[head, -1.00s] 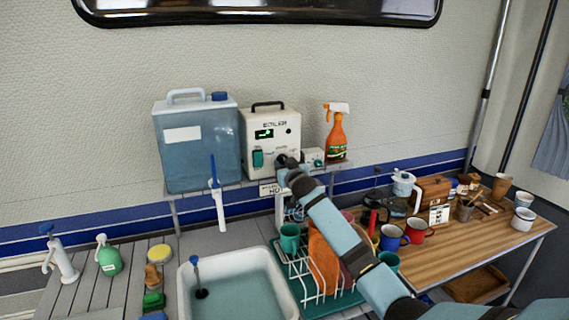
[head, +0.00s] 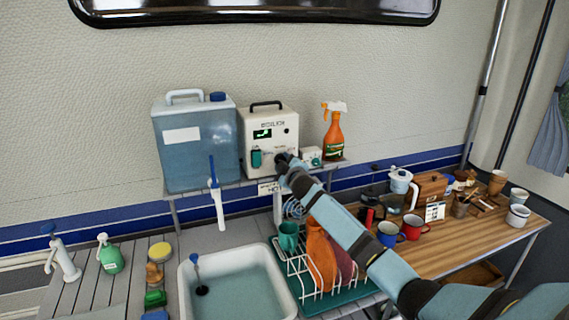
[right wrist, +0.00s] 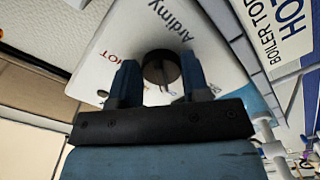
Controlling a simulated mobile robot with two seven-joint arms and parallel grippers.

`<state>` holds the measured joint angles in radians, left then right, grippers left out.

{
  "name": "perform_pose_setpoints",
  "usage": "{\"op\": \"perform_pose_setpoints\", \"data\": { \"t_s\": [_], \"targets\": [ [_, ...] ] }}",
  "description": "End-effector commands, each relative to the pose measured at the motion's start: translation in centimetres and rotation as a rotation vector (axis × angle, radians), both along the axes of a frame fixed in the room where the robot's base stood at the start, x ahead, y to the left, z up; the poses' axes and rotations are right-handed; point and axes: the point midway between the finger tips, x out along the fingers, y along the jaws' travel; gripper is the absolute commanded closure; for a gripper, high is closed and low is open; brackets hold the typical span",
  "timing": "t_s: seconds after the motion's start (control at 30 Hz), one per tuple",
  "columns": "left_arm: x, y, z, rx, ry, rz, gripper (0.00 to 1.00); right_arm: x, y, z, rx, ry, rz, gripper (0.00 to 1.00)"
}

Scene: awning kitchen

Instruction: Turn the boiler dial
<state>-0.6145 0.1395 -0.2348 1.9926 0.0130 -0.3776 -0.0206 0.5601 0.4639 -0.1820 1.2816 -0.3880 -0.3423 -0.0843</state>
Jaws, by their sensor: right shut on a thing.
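The white boiler (head: 287,125) stands on the raised shelf, with a small green display and a dark carry handle. My right gripper (head: 283,158) is at the lower right of its front face and hides the dial in the head view. In the right wrist view, the dark round dial (right wrist: 161,68) sits between the two blue fingers of the right gripper (right wrist: 160,80), which is shut on it. The boiler's white face (right wrist: 205,55) fills the area behind the dial, with printed lettering including "HOT". My left gripper is not in view.
A blue water container (head: 195,145) stands left of the boiler. A small white box (head: 312,155) and an orange spray bottle (head: 334,135) are close on its right. Below are a sink (head: 285,262), a dish rack (head: 330,300) and several mugs.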

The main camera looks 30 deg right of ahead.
Motion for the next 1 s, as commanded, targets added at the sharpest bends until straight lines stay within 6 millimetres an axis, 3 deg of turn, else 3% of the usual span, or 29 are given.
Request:
{"op": "perform_pose_setpoints", "data": {
  "t_s": [0.3, 0.8, 0.83, 0.9, 1.0],
  "targets": [
    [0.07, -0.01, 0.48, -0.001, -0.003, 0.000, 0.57, -0.01, -0.07, 0.10, -0.101, 0.025, -0.001, 0.81],
    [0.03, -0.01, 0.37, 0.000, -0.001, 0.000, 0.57, -0.01, -0.07, 0.10, -0.117, 0.028, 0.000, 0.81],
    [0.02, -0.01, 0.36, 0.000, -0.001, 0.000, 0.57, -0.01, -0.07, 0.10, -0.116, 0.027, -0.001, 0.53],
    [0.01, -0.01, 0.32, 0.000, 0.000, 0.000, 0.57, -0.01, -0.08, 0.11, -0.116, 0.027, -0.001, 0.37],
    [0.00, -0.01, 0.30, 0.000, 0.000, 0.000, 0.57, -0.01, -0.08, 0.11, -0.116, 0.027, -0.001, 0.36]
  ]
}}
